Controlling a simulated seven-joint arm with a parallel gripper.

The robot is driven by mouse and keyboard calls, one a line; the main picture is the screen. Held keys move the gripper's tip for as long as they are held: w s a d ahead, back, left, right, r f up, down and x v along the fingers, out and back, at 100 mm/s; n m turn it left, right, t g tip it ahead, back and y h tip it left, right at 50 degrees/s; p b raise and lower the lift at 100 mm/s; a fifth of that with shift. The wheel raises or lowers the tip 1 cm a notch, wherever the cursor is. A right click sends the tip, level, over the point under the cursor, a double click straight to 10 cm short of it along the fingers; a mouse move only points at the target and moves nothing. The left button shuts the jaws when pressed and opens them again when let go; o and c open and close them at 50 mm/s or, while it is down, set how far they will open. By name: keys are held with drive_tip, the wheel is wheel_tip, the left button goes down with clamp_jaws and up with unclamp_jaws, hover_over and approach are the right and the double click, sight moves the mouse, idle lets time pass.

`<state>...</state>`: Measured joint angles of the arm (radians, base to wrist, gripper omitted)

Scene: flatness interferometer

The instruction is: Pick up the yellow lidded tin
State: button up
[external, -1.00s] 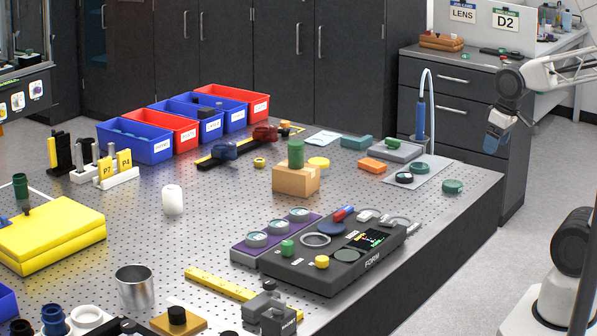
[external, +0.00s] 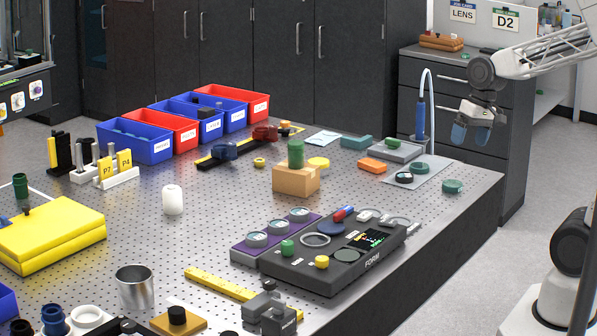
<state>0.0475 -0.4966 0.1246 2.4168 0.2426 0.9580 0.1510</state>
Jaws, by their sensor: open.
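Several small round yellow things show, and I cannot tell for sure which is the lidded tin. A flat yellow round piece (external: 318,162) lies just behind a cardboard box. A smaller yellow round piece (external: 259,162) lies further left, by the black-and-yellow rail. A short yellow cylinder (external: 322,262) stands on the dark FORM tray. My gripper (external: 470,136) is open and empty, with two blue fingertips apart. It shows at the right, above and apart from the table, in front of the grey drawers.
The perforated table (external: 225,205) has bare room in its middle. The cardboard box (external: 296,181) carries a green cylinder (external: 296,153). A thin curved pipe with a blue handle (external: 420,118) stands upright left of my gripper. The dark FORM tray (external: 340,275) lies near the front edge.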

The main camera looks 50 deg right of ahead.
drive_tip(key=w+a+f+m+y, duration=0.2)
drive_tip(key=w+m+y, duration=0.3)
drive_tip(key=w, duration=0.8)
drive_tip(key=m+t+y, duration=0.4)
drive_tip(key=m+t, duration=0.2)
drive_tip(key=m, duration=1.2)
approach(324, 160)
drive_tip(key=x, duration=0.4)
drive_tip(key=shift+w, duration=0.15)
drive_tip(key=shift+a, duration=0.1)
drive_tip(key=shift+x, duration=1.2)
drive_tip(key=shift+x, duration=2.65)
